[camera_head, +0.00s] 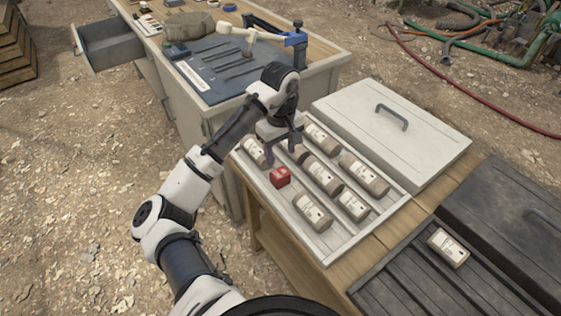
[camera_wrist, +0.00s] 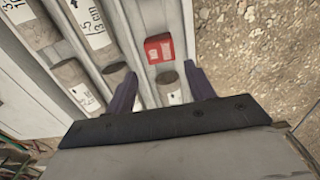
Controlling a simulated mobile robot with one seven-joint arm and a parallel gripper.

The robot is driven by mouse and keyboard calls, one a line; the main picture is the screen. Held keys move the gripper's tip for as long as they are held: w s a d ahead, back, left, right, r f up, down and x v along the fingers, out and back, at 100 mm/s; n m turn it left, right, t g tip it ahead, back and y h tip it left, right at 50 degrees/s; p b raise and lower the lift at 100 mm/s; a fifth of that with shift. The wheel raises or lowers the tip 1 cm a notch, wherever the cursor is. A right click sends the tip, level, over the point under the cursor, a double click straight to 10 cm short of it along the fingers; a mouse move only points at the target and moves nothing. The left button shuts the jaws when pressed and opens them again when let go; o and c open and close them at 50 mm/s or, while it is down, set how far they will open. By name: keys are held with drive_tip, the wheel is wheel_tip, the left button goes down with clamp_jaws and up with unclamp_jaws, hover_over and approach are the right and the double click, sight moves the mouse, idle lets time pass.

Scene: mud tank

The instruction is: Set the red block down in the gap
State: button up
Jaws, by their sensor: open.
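The red block (camera_head: 280,177) sits in the near-left channel of the pale ribbed tray (camera_head: 272,196), in the space between two labelled brown cylinders, one at the upper left (camera_head: 252,150) and one at the lower right (camera_head: 313,210). My gripper (camera_head: 283,153) is above the tray, just behind the block. In the wrist view the gripper (camera_wrist: 160,88) is open, with its two dark fingers apart and nothing held. The block (camera_wrist: 158,48) shows beyond the fingertips, apart from them. A cylinder end (camera_wrist: 167,78) shows between the fingers in the same channel.
More labelled cylinders (camera_head: 322,178) lie in the other channels. A pale lid with a handle (camera_head: 392,140) is behind the tray. A dark ribbed tray (camera_head: 395,290) with one cylinder (camera_head: 448,247) is at right. A bench with tools (camera_head: 235,65) and an open drawer (camera_head: 108,47) stands behind.

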drive_tip(key=shift+r, duration=1.25)
